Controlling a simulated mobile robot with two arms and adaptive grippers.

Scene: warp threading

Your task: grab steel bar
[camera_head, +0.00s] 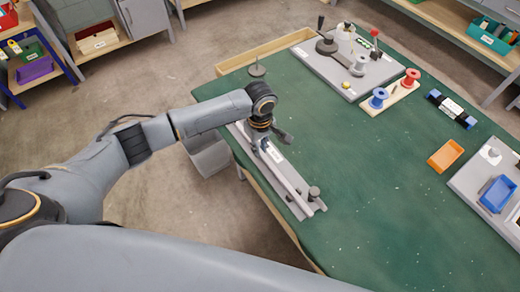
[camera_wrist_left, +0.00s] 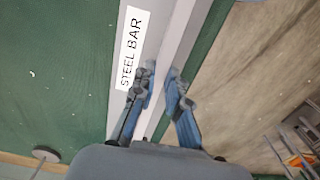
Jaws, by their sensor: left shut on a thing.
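The steel bar (camera_head: 292,189) is a long light grey strip. It lies along the near-left edge of the green table on a grey base with a white label. In the left wrist view the bar (camera_wrist_left: 180,35) runs up the picture beside the printed label "STEEL BAR" (camera_wrist_left: 129,47). The gripper hides part of the bar. My right gripper does not show.
The green table (camera_head: 365,185) is clear in the middle. A grey board with parts (camera_head: 365,75), blue and red spools (camera_head: 378,97), an orange tray (camera_head: 445,155) and a blue bin (camera_head: 497,194) lie farther off.

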